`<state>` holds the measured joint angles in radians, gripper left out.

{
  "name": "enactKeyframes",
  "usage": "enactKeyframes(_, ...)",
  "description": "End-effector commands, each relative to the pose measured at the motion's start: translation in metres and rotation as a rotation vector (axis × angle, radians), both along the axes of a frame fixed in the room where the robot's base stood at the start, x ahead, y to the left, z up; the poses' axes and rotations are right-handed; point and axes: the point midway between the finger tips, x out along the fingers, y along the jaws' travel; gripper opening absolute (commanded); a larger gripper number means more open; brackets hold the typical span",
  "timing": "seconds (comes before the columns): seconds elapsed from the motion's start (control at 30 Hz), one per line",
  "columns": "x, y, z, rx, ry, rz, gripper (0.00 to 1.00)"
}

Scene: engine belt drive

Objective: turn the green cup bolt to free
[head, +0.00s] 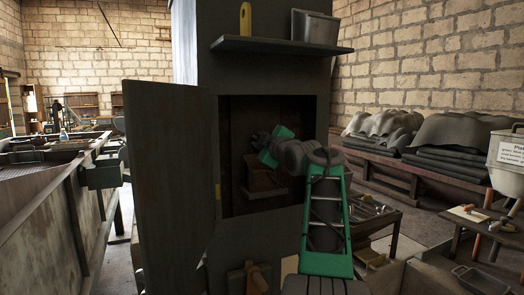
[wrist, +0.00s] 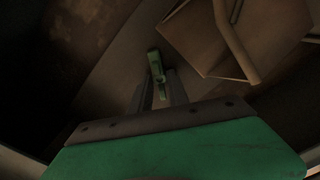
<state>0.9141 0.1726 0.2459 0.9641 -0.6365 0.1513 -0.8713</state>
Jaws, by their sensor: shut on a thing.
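The green cup bolt (wrist: 155,66) shows in the wrist view as a small green piece at the tips of my gripper (wrist: 160,84). The two dark fingers are shut on it. Its far end sticks out beyond the fingertips, against a dark inner surface. In the head view, my gripper (head: 268,150) reaches into the open cabinet (head: 204,150). The bolt cannot be made out there. The wrist picture is dark, so I cannot tell how deep the bolt sits in its seat.
A brown box-like part (wrist: 205,40) with a curved bar lies close right of the fingers. The cabinet door (head: 170,170) stands open on the left. A shelf (head: 285,45) above holds a metal bin (head: 315,27) and a yellow item (head: 245,19). A low table (head: 375,215) stands right.

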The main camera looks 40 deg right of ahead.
Motion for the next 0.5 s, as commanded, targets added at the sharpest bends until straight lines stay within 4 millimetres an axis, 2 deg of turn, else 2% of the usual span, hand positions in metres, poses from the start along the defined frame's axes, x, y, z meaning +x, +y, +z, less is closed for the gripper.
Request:
enactKeyframes(0.03, 0.0, -0.001, -0.0057, -0.041, 0.013, -0.002, 0.0)
enactKeyframes(0.5, 0.0, -0.0009, -0.0047, -0.42, 0.127, -0.001, 0.0)
